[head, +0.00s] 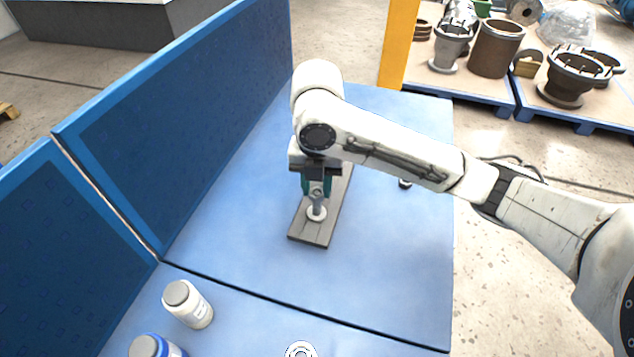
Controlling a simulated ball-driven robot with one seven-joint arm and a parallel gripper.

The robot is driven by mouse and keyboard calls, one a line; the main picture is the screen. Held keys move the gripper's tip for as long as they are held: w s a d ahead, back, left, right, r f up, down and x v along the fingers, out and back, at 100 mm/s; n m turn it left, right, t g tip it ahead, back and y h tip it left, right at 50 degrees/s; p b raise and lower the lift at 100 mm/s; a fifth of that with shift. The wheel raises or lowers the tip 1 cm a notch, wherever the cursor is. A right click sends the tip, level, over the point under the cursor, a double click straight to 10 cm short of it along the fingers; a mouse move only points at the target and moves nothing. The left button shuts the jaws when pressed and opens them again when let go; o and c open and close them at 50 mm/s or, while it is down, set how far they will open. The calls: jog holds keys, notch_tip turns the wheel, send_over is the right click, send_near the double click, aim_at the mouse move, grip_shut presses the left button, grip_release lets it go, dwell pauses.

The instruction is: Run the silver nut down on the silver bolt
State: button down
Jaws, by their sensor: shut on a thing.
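My gripper (317,187) points down over a narrow dark grey board (312,233) on the blue table. Its teal fingers are shut on a small grey piece, which looks like the silver nut (317,191). The silver bolt (317,204) stands upright on the board, with a pale round flange (316,214) at its foot. The fingers are around the bolt's upper end. The nut is mostly hidden between the fingers, and I cannot tell how far down the bolt it sits.
Blue panels (190,120) wall the table's left side. A white jar with a grey lid (188,304) and a blue jar (152,346) stand at front left. A pale ring (301,350) lies at the front edge. A small dark piece (405,183) lies right. The right tabletop is mostly clear.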

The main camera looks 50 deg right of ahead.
jog(key=m+p, duration=0.2)
jog(key=m, duration=0.1)
jog(key=shift+s+r, duration=0.1)
jog(key=shift+r, duration=0.2)
jog(key=m+p, duration=0.2)
jog(key=m, duration=0.1)
jog(key=shift+a, duration=0.1)
jog(key=m+p, duration=0.5)
jog(key=m, duration=0.1)
jog(key=shift+s+a+m, duration=0.1)
jog(key=shift+s+m, duration=0.05)
jog(key=shift+m, duration=0.25)
jog(key=m, duration=0.2)
jog(key=shift+f+m, duration=0.3)
jog(key=shift+m, duration=0.1)
jog(key=m, duration=0.3)
jog(key=shift+m, duration=0.3)
jog(key=m, duration=0.4)
jog(key=shift+m, duration=0.4)
jog(key=c, duration=1.1)
grip_release()
jog(key=shift+s, duration=0.1)
jog(key=shift+o, duration=0.2)
